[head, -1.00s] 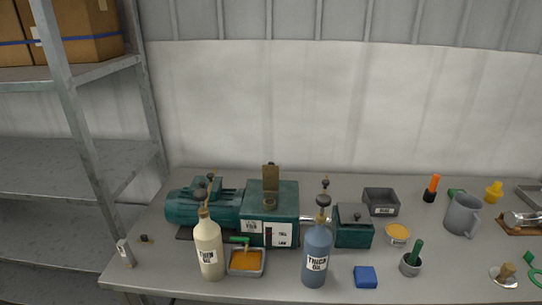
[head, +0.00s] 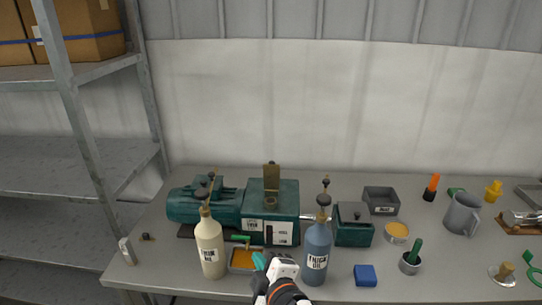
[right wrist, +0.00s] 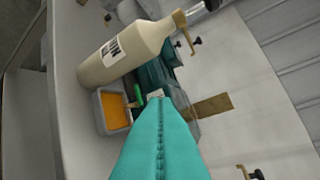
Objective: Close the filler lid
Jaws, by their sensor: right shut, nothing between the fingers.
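The brass filler lid (head: 270,176) stands upright, open, on top of the green gear housing (head: 285,204) of the pump unit. The filler neck (head: 271,199) shows just in front of it. In the right wrist view the lid (right wrist: 212,106) appears as a brown plate to the right of the fingers. My right gripper (head: 260,261) is in front of the housing at the table's front, low and apart from the lid. Its teal fingers (right wrist: 156,98) are shut and empty, and they hide part of the housing in the wrist view. My left gripper is not in view.
A cream oil bottle (head: 210,247) and a blue oil bottle (head: 317,254) stand either side of my right gripper. A tray with orange contents (head: 243,259) sits between them, partly hidden. A blue block (head: 365,275) lies to the right. A metal shelf (head: 75,158) stands at left.

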